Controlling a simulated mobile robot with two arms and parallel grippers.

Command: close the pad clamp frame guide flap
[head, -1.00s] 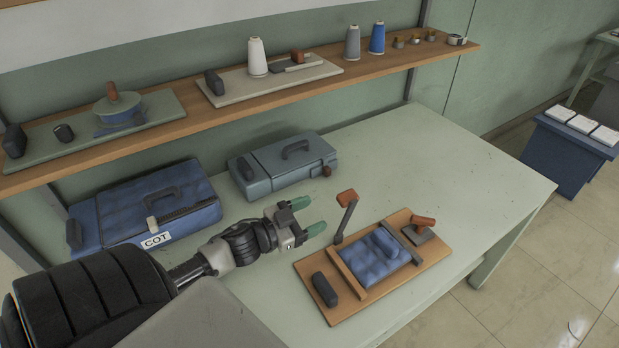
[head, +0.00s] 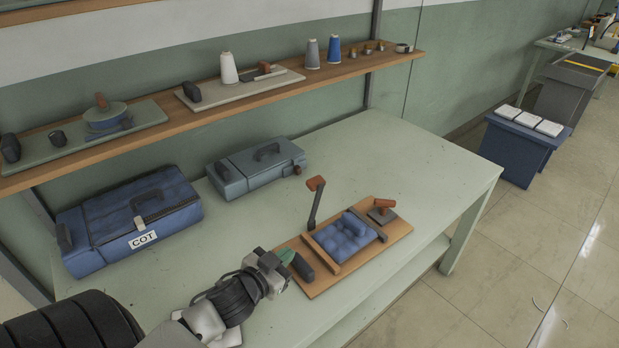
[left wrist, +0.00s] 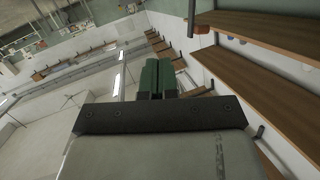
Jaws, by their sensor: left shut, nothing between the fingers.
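The pad clamp frame (head: 398,232) is a wooden board on the table with a quilted blue pad (head: 343,236) between two crossbars. A thin dark arm with an orange-brown tip (head: 316,184) stands raised at its back edge. A grey plate with an orange-brown handle (head: 383,206) is at the right end and a dark block (head: 302,267) at the left end. I cannot tell which part is the guide flap. My left gripper (head: 286,257) is shut and empty, its green fingers beside the dark block; contact is unclear. The fingers (left wrist: 157,78) also show together in the left wrist view. My right gripper is not in view.
A blue case marked COT (head: 100,260) and a grey-blue case (head: 262,184) stand at the back of the table. A wooden shelf (head: 345,70) with spools and boards runs above. The table's right side (head: 420,165) is clear.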

